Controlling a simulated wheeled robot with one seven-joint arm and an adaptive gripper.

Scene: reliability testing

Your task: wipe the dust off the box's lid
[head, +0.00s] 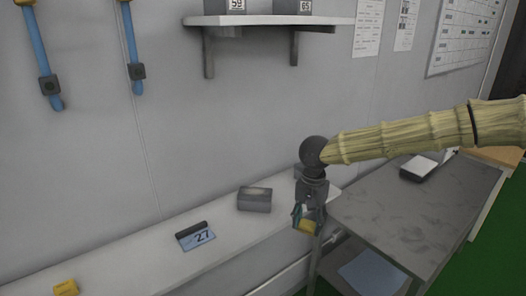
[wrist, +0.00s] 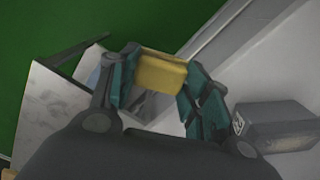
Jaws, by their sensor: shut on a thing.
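My gripper (head: 306,216) points down near the right end of the white bench (head: 130,258), beside the grey table. Its teal fingers (wrist: 160,80) are shut on a yellow sponge-like block (wrist: 161,72), which also shows in the head view (head: 306,226). A small dark grey box (head: 254,199) sits on the bench to the left of my gripper, apart from it. The box also shows at the right of the wrist view (wrist: 276,125).
A grey table (head: 425,205) stands at the right. A wall shelf (head: 268,20) hangs above. Bench space around the box is clear.

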